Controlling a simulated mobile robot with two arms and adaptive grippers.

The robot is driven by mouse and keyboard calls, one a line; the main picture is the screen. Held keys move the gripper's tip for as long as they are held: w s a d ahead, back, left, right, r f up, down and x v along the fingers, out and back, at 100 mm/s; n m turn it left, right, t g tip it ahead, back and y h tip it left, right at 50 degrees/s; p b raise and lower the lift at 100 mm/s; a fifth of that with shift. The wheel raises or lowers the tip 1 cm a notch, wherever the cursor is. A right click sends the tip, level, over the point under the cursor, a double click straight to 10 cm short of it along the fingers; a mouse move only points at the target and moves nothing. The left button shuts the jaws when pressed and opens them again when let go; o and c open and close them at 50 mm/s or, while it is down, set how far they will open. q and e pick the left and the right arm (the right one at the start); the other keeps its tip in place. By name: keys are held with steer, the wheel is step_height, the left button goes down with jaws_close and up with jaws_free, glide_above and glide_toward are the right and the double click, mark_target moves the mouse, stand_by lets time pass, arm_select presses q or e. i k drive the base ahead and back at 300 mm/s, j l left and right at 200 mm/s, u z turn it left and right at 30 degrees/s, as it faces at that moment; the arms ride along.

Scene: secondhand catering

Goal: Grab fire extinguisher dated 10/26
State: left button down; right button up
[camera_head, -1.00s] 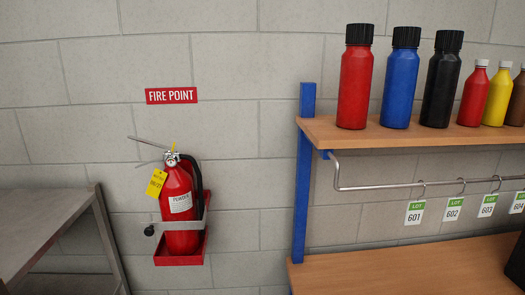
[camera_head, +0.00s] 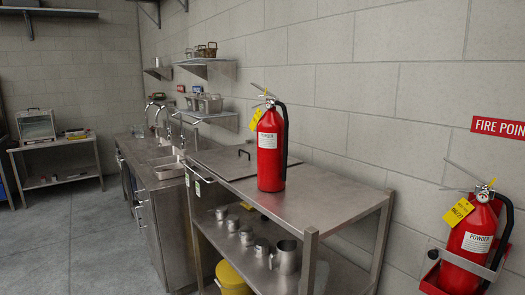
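A red fire extinguisher (camera_head: 270,150) with a white label and a yellow tag (camera_head: 256,119) stands upright on the steel table (camera_head: 315,193). A second red fire extinguisher (camera_head: 473,238) with a white label and a yellow tag (camera_head: 458,211) sits in a red wall bracket (camera_head: 432,281) at the right, below the FIRE POINT sign (camera_head: 498,126). The writing on both tags is too small to read, so I cannot tell which bears 10/26. Neither of my grippers is in view.
A steel sink counter (camera_head: 150,156) and wall shelves (camera_head: 207,113) lie beyond. Open grey floor (camera_head: 75,245) is at the left.

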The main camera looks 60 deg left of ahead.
mark_target(271, 130)
steer(key=k+u, duration=0.15)
steer(key=u, duration=0.25)
steer(key=k+u, duration=0.1)
steer(key=u, duration=0.35)
steer(key=k+j+u, duration=0.1)
steer(key=u, duration=0.3)
steer(key=i+l+u, duration=0.5)
steer(key=l+u, duration=0.2)
